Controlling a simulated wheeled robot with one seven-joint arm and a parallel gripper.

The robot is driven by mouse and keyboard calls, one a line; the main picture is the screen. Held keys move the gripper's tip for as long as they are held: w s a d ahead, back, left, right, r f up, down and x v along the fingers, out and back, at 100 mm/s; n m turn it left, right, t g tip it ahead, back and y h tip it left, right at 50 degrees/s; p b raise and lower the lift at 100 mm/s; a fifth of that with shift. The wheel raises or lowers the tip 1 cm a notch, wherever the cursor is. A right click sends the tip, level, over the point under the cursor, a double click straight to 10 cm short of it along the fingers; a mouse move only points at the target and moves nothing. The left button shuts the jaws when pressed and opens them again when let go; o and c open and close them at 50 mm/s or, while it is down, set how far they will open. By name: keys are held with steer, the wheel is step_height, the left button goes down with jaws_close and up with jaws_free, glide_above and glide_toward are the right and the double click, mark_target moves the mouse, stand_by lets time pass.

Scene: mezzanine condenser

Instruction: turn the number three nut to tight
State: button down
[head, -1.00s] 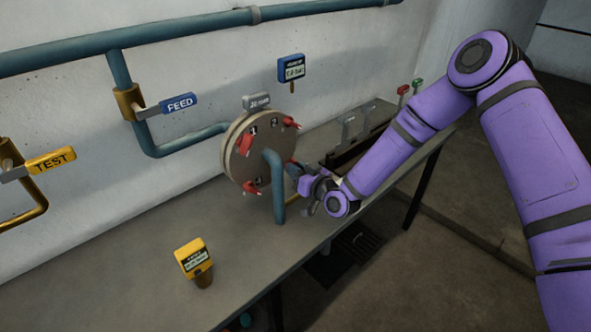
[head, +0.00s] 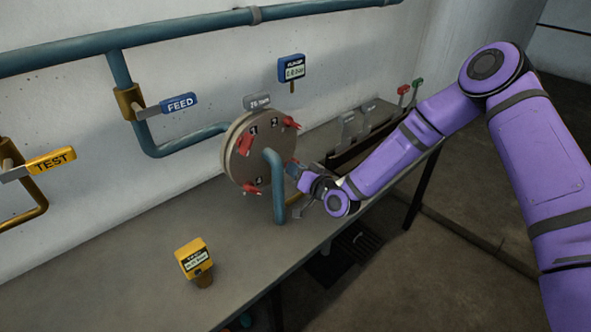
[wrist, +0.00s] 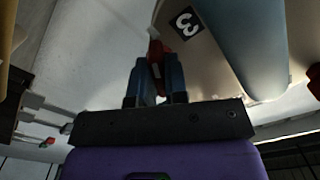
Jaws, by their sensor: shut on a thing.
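The round beige end plate (head: 248,160) stands on the bench with red nuts around its face. The nut by number 1 (head: 246,145), the nut by number 2 (head: 290,122) and the nut by number 4 (head: 252,189) show in the head view. In the wrist view the number 3 label (wrist: 184,25) is on the plate, and the red number three nut (wrist: 157,52) sits between my finger tips. My gripper (wrist: 156,75) is shut on that nut; it also shows at the plate's right side in the head view (head: 292,170). The nut's turn angle is hard to read.
A blue pipe (head: 278,190) comes out of the plate's middle and bends down close to my gripper. A yellow gauge (head: 194,258) stands at the bench front. FEED (head: 180,104) and TEST (head: 50,160) handles are at left. A rack (head: 358,130) stands behind my arm.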

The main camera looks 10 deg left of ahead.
steer(key=shift+f, duration=0.1)
steer(key=c, duration=1.1)
jaws_free()
steer(key=shift+c, duration=0.2)
steer(key=shift+d, duration=0.1)
steer(key=v, duration=1)
steer(key=shift+s+d, duration=0.2)
steer(key=shift+s, duration=0.1)
